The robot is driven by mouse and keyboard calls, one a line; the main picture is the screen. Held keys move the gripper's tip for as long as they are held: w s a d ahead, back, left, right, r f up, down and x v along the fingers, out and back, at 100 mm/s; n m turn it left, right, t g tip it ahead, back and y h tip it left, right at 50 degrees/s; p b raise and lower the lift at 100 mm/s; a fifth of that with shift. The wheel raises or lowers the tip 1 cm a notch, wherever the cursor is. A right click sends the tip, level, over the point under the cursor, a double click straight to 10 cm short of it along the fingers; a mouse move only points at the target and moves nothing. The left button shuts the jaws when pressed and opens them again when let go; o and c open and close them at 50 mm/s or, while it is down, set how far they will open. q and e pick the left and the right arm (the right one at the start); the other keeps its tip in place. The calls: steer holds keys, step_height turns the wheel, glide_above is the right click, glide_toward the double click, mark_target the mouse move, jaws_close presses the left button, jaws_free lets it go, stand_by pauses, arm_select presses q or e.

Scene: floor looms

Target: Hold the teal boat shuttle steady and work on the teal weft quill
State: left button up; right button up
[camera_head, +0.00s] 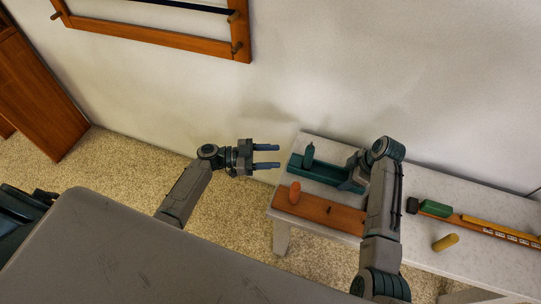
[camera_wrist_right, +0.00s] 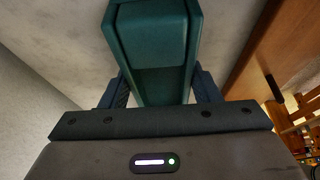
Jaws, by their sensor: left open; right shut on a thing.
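The teal boat shuttle (camera_head: 327,177) lies on the pale bench top near its left end; it also shows in the right wrist view (camera_wrist_right: 150,35). The teal weft quill (camera_head: 309,154) stands upright at the shuttle's left part; how deep it sits I cannot tell. My right gripper (camera_head: 351,179) is shut on the shuttle's right part, with a finger on each side in the right wrist view (camera_wrist_right: 164,90). My left gripper (camera_head: 279,156) is open and empty, left of the quill and apart from it, its fingers pointing right.
A brown wooden board (camera_head: 335,214) with an orange quill (camera_head: 294,192) at its left end lies in front of the shuttle. A green block (camera_head: 436,208), yellow cylinder (camera_head: 445,243) and long yellow strip (camera_head: 500,234) lie to the right. A wooden frame (camera_head: 190,42) is on the wall.

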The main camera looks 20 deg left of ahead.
steer(key=o, duration=1.3)
steer(key=shift+r, duration=0.1)
steer(key=v, duration=1.1)
steer(key=shift+d+r, duration=0.25)
steer(key=shift+r, duration=0.1)
